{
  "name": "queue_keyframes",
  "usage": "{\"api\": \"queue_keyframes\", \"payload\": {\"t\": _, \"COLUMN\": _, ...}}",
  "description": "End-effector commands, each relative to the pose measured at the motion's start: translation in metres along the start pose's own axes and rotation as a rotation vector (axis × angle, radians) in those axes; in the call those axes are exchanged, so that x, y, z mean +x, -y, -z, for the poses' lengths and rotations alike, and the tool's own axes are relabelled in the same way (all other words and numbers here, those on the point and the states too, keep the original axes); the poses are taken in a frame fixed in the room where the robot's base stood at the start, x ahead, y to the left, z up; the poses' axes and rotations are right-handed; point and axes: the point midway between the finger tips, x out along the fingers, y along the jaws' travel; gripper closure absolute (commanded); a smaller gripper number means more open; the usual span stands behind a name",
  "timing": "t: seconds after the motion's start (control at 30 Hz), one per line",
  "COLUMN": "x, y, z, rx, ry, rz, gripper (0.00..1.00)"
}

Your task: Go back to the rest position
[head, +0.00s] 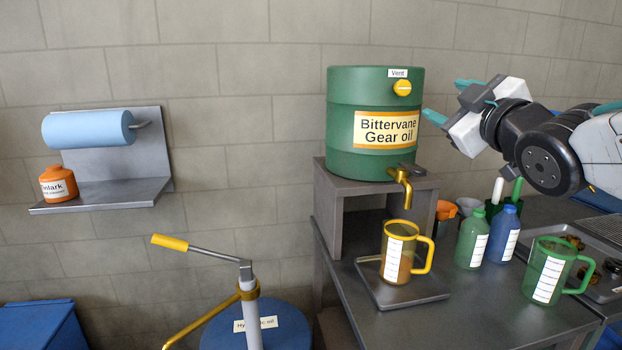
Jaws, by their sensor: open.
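My gripper (447,100) is at the upper right, with teal fingertips spread apart and nothing between them. It is just right of the green gear oil drum (345,110), near the yellow vent cap (402,88), and apart from both. The drum stands on a grey stand (327,200). Its brass tap (402,180) points down above a clear jug with a yellow rim and handle (407,262). The jug holds some amber liquid and stands on a grey drip tray (433,290). I cannot tell whether oil is flowing from the tap.
A green jug (550,270), a green bottle (472,242) and a blue bottle (503,235) stand on the bench right of the tray. A hand pump (250,300) rises from a blue drum at the front. A wall shelf (110,197) is at left. Open space lies above the bench.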

Motion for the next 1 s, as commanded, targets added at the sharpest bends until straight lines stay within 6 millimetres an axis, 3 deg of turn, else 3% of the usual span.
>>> {"api": "queue_keyframes", "payload": {"t": 0.07, "x": 0.0, "y": -0.001, "z": -0.001, "rx": -0.001, "ry": 0.001, "rz": -0.001, "gripper": 0.45}}
{"api": "queue_keyframes", "payload": {"t": 0.37, "x": -0.004, "y": 0.009, "z": -0.037, "rx": 0.072, "ry": 0.167, "rz": 0.04, "gripper": 0.45}}
{"api": "queue_keyframes", "payload": {"t": 0.67, "x": -0.03, "y": 0.034, "z": -0.092, "rx": 0.199, "ry": 0.455, "rz": 0.107, "gripper": 0.45}}
{"api": "queue_keyframes", "payload": {"t": 0.77, "x": -0.049, "y": 0.049, "z": -0.113, "rx": 0.263, "ry": 0.59, "rz": 0.143, "gripper": 0.45}}
{"api": "queue_keyframes", "payload": {"t": 0.87, "x": -0.081, "y": 0.067, "z": -0.137, "rx": 0.347, "ry": 0.77, "rz": 0.183, "gripper": 0.45}}
{"api": "queue_keyframes", "payload": {"t": 1.0, "x": -0.15, "y": 0.103, "z": -0.163, "rx": 0.496, "ry": 1.087, "rz": 0.261, "gripper": 0.45}}
